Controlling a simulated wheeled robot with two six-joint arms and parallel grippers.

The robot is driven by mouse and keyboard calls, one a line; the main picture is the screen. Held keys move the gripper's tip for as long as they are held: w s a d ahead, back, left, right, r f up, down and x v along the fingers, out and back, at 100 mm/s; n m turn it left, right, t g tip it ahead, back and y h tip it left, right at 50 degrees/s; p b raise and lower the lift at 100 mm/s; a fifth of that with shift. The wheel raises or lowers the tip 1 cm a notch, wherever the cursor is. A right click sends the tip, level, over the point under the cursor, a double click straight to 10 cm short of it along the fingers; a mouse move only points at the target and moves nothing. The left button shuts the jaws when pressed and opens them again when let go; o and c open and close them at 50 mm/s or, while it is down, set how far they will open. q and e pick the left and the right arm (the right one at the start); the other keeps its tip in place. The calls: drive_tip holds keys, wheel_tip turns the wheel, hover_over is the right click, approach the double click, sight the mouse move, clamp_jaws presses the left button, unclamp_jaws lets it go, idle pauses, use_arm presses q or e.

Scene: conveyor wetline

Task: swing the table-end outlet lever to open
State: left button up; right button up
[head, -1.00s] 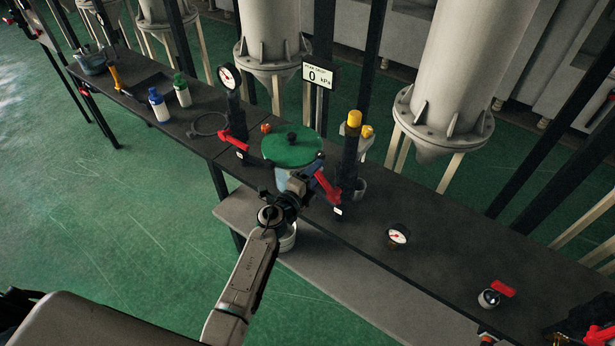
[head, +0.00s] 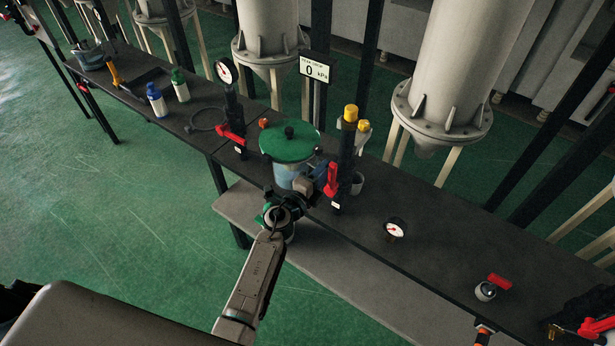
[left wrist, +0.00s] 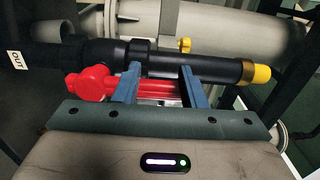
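A red lever (head: 332,180) sits on the black upright pipe (head: 347,150) with a yellow cap, beside the green-lidded vessel. It stands nearly upright, along the pipe. In the left wrist view the red lever (left wrist: 92,84) lies along the black pipe (left wrist: 155,62), near a label reading OUT (left wrist: 14,60). My left gripper (head: 308,190) is at this lever, in front of the pipe. In the left wrist view its two blue-grey fingers (left wrist: 158,86) are well apart, across the lever; the far finger partly hides the lever's end. My right gripper is not in view.
The green-lidded vessel (head: 289,143) stands close left of the gripper. Another red lever (head: 231,138) is by a gauge further left. A small gauge (head: 395,229) and a red-handled valve (head: 499,282) are to the right. A display (head: 315,68) reads 0 kPa.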

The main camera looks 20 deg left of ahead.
use_arm(q)
drive_tip(key=s, duration=0.7)
drive_tip(key=s+a+f+n+g+y+b, duration=0.2)
drive_tip(key=s+a+f+n+b, duration=0.3)
drive_tip(key=f, duration=0.9)
drive_tip(key=s+a+f+n+g+y+b, duration=0.15)
drive_tip(key=s+f+n, duration=0.35)
drive_tip(key=f, duration=0.9)
drive_tip(key=s+a+f+n+g+y+b, duration=0.25)
drive_tip(key=s+a+f, duration=0.35)
drive_tip(key=f, duration=0.9)
drive_tip(key=s+a+f+n+g+b, duration=0.1)
drive_tip(key=s+a+f+n+g, duration=0.1)
drive_tip(key=s+f, duration=0.5)
drive_tip(key=s+a+f+n+g+b, duration=0.1)
drive_tip(key=s+f+n+g, duration=0.3)
drive_tip(key=s, duration=1.2)
drive_tip(key=s+a+f+n+g+y+b, duration=0.1)
drive_tip(key=s+a+f+n+g+b, duration=0.1)
drive_tip(key=s+f, duration=0.8)
drive_tip(key=shift+s+a+f+n+g+b, duration=0.35)
drive_tip(key=shift+s+n+g+b, duration=0.2)
drive_tip(key=shift+s+g+b, duration=0.5)
use_arm(e)
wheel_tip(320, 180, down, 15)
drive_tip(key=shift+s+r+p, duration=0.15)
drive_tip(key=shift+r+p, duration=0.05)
drive_tip(key=shift+p, duration=0.1)
